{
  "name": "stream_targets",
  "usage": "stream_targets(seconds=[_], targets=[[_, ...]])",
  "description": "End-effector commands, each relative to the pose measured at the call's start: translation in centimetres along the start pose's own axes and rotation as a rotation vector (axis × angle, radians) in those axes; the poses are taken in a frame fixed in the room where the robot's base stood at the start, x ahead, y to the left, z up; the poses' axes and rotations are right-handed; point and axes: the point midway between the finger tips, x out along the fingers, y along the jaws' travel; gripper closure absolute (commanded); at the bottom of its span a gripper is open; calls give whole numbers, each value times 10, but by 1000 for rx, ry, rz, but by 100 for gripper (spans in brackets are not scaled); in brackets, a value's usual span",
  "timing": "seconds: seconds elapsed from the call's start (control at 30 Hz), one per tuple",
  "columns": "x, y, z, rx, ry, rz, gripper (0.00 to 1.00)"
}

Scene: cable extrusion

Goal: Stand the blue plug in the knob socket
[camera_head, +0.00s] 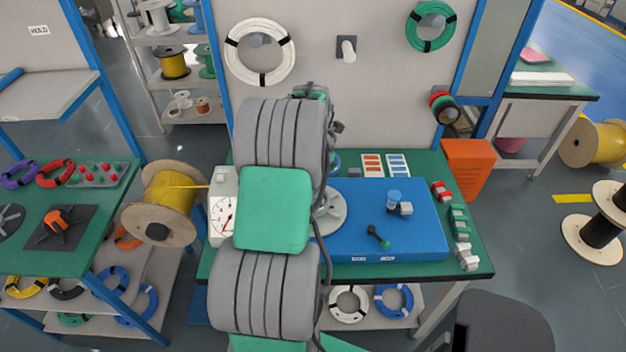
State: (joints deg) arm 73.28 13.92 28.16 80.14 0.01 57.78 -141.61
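A blue cylindrical piece (394,197), which looks like the blue plug, stands upright on the blue board (425,238) on the workbench. A small grey block (405,209) is right beside it; I cannot tell whether they touch. A black piece with a green end (377,236) lies tilted nearer the board's front edge. A pale round disc (329,212) at the board's left is partly hidden by my arm. I cannot make out which part is the knob socket. My arm's grey and green links fill the middle of the view, and my gripper cannot be made out.
A white gauge box (221,207) stands left of my arm, beside a yellow cable spool (168,199). Orange and blue label cards (385,165) lie behind the board. Red, green and white connectors (458,220) line the bench's right edge. An orange bin (466,166) stands at back right.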

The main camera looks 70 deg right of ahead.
Motion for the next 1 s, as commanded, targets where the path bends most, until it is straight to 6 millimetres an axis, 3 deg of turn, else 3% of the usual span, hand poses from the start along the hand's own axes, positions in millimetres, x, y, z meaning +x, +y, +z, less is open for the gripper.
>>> stream_targets(seconds=[0.53,0.57,0.6,0.87,1.0], targets=[[5,0,0,0,0,0,100],[5,0,0,0,0,0,81],[5,0,0,0,0,0,78],[5,0,0,0,0,0,56],[5,0,0,0,0,0,56]])
